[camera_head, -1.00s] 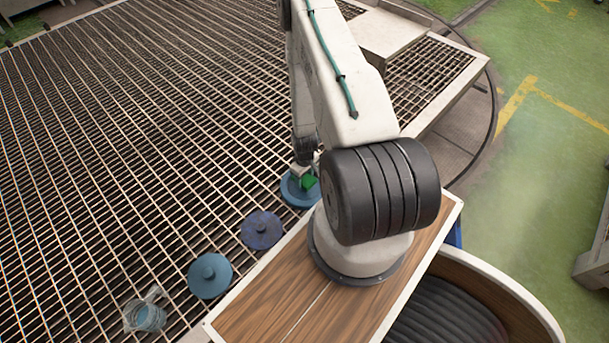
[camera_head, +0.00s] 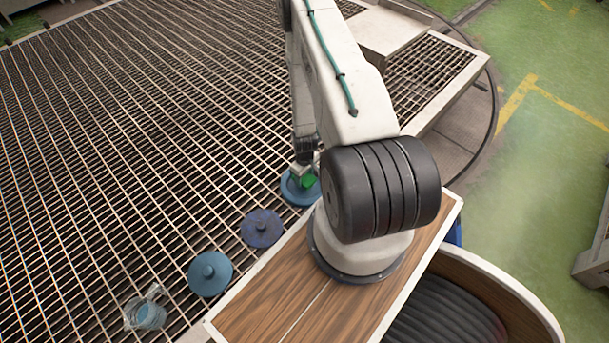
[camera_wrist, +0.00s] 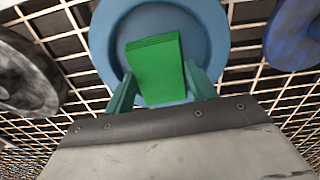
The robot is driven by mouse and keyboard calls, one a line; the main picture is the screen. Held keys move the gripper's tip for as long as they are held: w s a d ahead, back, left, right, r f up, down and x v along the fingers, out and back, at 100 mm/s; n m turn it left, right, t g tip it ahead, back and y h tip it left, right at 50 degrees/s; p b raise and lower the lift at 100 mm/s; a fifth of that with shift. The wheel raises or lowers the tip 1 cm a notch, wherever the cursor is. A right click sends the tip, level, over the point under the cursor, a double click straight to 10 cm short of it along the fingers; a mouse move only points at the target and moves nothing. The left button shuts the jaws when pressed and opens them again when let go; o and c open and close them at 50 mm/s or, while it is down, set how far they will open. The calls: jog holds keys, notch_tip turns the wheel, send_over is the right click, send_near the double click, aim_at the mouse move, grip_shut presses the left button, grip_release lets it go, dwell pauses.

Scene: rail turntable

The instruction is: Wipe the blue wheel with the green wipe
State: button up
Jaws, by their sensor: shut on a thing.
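My gripper (camera_wrist: 157,84) is shut on the green wipe (camera_wrist: 157,68), a folded green pad held between its two teal fingers. The wipe also shows as a small green patch in the head view (camera_head: 309,181). A smooth blue wheel (camera_wrist: 104,38) lies flat directly under the wipe, and its rim shows around my gripper in the head view (camera_head: 289,193). The wipe covers the wheel's middle; I cannot tell if it touches the surface.
A mottled dark blue wheel (camera_head: 261,229), a teal-blue wheel (camera_head: 210,274) and a clear container with blue contents (camera_head: 146,315) lie in a row on the grating (camera_head: 130,150). A grey wheel (camera_wrist: 25,80) lies on the other side of the blue wheel.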

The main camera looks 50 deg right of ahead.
jog(key=shift+f, duration=0.2)
jog(key=shift+a, duration=1.3)
jog(key=shift+d, duration=2.5)
jog(key=shift+a, duration=2.5)
jog(key=shift+r, duration=4)
